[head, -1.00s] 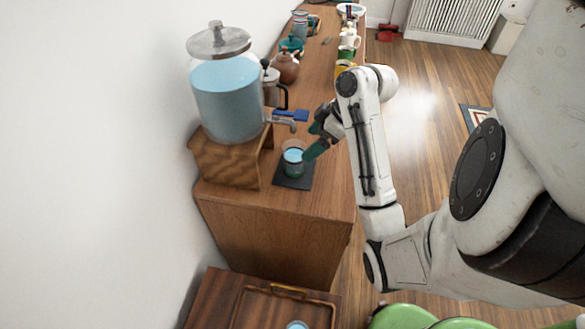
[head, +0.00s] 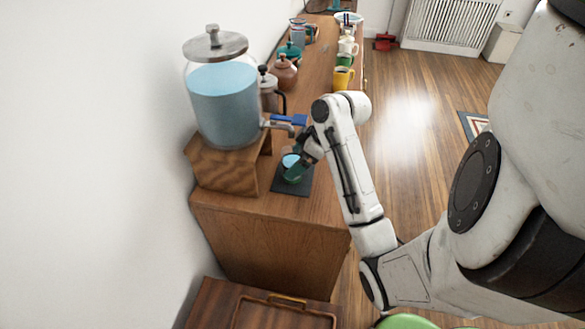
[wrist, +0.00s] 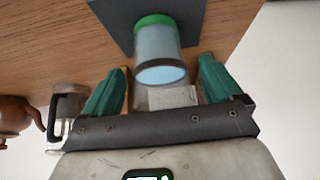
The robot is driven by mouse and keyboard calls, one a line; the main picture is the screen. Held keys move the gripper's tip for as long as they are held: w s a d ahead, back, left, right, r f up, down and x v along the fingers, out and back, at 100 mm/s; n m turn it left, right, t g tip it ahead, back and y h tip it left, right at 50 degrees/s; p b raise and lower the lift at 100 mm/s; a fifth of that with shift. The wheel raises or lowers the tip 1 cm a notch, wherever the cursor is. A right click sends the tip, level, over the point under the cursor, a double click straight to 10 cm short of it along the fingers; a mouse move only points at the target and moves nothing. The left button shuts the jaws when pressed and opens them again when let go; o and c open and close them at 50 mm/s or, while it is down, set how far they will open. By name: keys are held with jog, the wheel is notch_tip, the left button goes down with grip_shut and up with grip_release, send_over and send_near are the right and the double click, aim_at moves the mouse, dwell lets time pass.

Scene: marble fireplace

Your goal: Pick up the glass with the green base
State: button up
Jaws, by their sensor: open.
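The glass with the green base (head: 291,168) stands upright on a dark square mat (head: 300,189) below the dispenser's tap and holds pale blue liquid. In the wrist view the glass (wrist: 157,45) shows its green base at the top, and its rim lies toward the space between my fingers. My gripper (wrist: 162,86) is open, with one green finger on each side of the glass's rim end. I cannot tell whether either finger touches it. In the head view my gripper (head: 303,160) partly covers the glass's right side.
A large water dispenser (head: 226,105) on a wooden stand (head: 222,166) is close on the left, its blue-handled tap (head: 284,122) just above the glass. A French press (head: 270,92), brown teapot (head: 285,72) and yellow mug (head: 343,78) stand farther back. Counter in front of the mat is clear.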

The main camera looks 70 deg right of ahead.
jog(key=shift+c, duration=0.4)
jog(key=c, duration=1.3)
jog(key=shift+r, duration=0.1)
jog(key=shift+c, duration=0.2)
jog(key=shift+r, duration=0.1)
jog(key=shift+r, duration=0.2)
jog(key=s+d+p, duration=0.1)
jog(key=s+p, duration=0.6)
jog(key=s, duration=1.1)
jog(key=shift+d+r, duration=0.25)
jog(key=shift+r, duration=0.15)
